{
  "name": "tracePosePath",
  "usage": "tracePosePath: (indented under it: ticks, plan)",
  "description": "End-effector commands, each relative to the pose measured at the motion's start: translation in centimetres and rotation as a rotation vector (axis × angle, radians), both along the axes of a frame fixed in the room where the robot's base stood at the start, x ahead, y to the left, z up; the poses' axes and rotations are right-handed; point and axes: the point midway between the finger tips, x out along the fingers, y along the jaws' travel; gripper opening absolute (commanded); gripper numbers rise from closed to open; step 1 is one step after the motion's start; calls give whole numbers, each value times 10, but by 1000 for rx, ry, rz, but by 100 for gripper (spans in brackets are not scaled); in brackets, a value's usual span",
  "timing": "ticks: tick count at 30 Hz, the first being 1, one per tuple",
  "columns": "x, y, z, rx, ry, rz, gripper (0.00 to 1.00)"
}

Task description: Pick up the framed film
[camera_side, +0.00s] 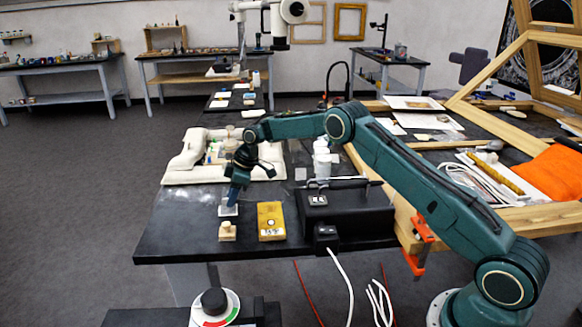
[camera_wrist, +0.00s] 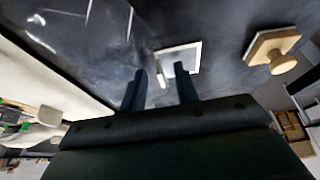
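The framed film (camera_side: 228,211) is a small pale-rimmed square lying on the black tabletop near its front left. In the wrist view the framed film (camera_wrist: 186,59) shows a white rim and a dark, see-through middle. My gripper (camera_side: 234,198) points down just above or at it; the side view does not show whether they touch. A small pale upright piece shows between the fingertips. Nothing is visibly held.
A wooden block with a knob (camera_side: 227,233) stands in front of the film, with a yellow box (camera_side: 271,221) to its right. A black case (camera_side: 345,210) lies further right. A cream padded cushion (camera_side: 190,160) lies behind. The table's left edge is close.

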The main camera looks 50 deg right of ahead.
Motion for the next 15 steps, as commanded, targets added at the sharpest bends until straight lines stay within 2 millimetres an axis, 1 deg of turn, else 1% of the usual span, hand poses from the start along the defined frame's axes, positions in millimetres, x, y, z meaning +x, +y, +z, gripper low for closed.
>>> tracePosePath:
  ticks: [13, 15]
  plan:
    - [0, 0, 0, 0, 0, 0, 31]
    - [0, 0, 0, 0, 0, 0, 17]
